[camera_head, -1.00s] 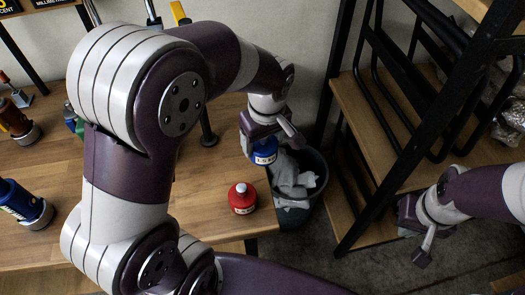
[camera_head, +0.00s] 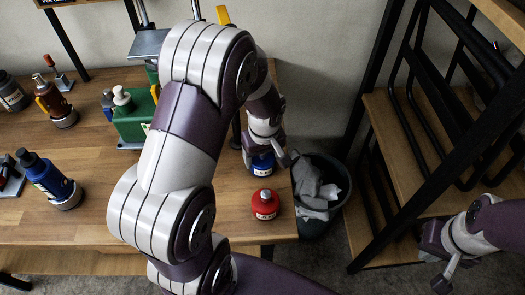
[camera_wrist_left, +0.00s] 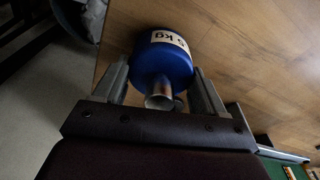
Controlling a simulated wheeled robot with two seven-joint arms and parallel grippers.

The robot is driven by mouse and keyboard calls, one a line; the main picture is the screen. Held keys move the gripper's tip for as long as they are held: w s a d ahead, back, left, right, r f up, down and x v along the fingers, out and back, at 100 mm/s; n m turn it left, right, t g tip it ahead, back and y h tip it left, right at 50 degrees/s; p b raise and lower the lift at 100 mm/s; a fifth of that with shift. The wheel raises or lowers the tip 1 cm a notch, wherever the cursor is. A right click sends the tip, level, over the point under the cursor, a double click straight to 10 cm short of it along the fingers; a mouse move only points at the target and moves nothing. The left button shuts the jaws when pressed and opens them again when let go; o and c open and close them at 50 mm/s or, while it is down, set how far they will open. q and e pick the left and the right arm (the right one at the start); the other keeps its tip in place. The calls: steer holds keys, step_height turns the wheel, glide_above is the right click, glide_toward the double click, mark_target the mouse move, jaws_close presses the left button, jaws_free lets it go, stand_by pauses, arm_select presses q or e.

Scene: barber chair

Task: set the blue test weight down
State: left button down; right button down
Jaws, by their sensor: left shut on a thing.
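The blue test weight (camera_head: 263,164) is upright at the right end of the wooden table (camera_head: 235,225), behind a red weight. My left gripper (camera_head: 264,150) is shut on its neck from above. In the left wrist view the blue weight (camera_wrist_left: 162,60) shows its white label and metal knob between the two fingers, with wood beyond it. Its base is over the tabletop; I cannot tell whether it touches. My right gripper (camera_head: 445,268) is low at the right, away from the table, and its finger opening is unclear.
The red weight (camera_head: 265,204) stands near the table's front right corner. A dark bin (camera_head: 322,222) with crumpled paper is beside the table's right end. A green case (camera_head: 131,124) and several bottles are at the left. A shelf rack (camera_head: 390,200) stands right.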

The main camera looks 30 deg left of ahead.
mark_target(264, 162)
arm_select(q)
steer(key=shift+f, duration=0.1)
steer(key=shift+c, duration=0.4)
jaws_free()
step_height(264, 162, up, 12)
steer(key=s+d, duration=0.1)
steer(key=s+d+f+m, duration=0.1)
steer(key=s+m, duration=0.1)
steer(key=m, duration=0.1)
steer(key=s+d+f+m, duration=0.2)
steer(key=s+m, duration=0.1)
steer(key=s+d+f+m+h, duration=0.1)
steer(key=s+f+m, duration=0.1)
steer(key=s+m, duration=0.1)
steer(key=shift+s+d+m, duration=0.1)
steer(key=shift+d+m, duration=0.3)
